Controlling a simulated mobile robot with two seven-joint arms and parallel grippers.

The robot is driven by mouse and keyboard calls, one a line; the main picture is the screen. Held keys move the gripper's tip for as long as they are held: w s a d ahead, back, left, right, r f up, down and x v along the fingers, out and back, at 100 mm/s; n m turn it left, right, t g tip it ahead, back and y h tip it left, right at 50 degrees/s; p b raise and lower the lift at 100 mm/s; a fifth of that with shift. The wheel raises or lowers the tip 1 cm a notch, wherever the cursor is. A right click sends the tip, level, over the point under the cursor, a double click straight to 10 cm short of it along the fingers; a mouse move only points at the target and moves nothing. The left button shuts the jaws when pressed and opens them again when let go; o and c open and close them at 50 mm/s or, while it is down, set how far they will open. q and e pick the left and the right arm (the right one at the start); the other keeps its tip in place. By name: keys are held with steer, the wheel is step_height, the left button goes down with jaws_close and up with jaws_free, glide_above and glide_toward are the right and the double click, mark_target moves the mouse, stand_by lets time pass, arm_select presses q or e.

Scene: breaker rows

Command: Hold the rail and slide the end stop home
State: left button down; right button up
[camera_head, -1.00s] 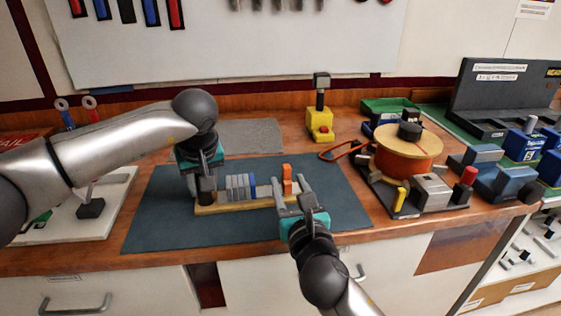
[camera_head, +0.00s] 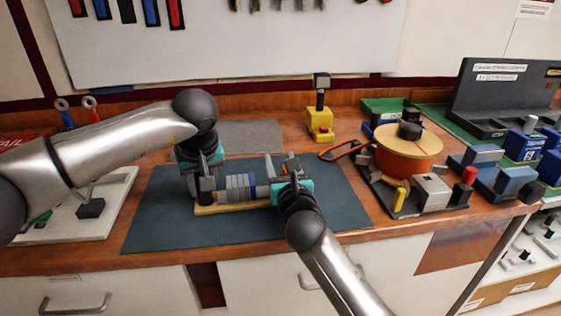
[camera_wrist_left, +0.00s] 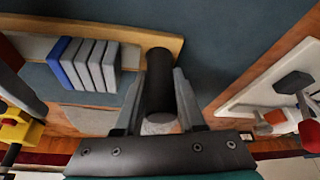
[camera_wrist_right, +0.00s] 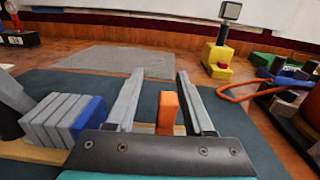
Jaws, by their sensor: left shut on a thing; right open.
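The rail is a pale wooden strip (camera_head: 234,206) on a dark blue mat (camera_head: 160,228). Several grey blocks (camera_head: 234,182) and one blue block (camera_wrist_right: 88,115) stand on it. My left gripper (camera_head: 206,184) is shut on a black upright post (camera_wrist_left: 160,75) at the rail's left end. The orange end stop (camera_wrist_right: 166,112) stands to the right of the blue block, with a gap between them. My right gripper (camera_wrist_right: 159,76) is open, its fingers on either side of the end stop. In the head view the right gripper (camera_head: 280,170) largely hides the end stop.
A cable reel (camera_head: 408,150) and a grey-topped device stand right of the mat. A yellow stand (camera_head: 320,122) with a red button is at the back. A white board (camera_head: 105,215) lies at the left. The mat's front is clear.

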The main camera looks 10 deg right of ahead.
steer(key=c, duration=0.8)
steer(key=shift+a, duration=0.1)
jaws_close()
steer(key=shift+s+a, duration=0.1)
steer(key=shift+a, duration=0.05)
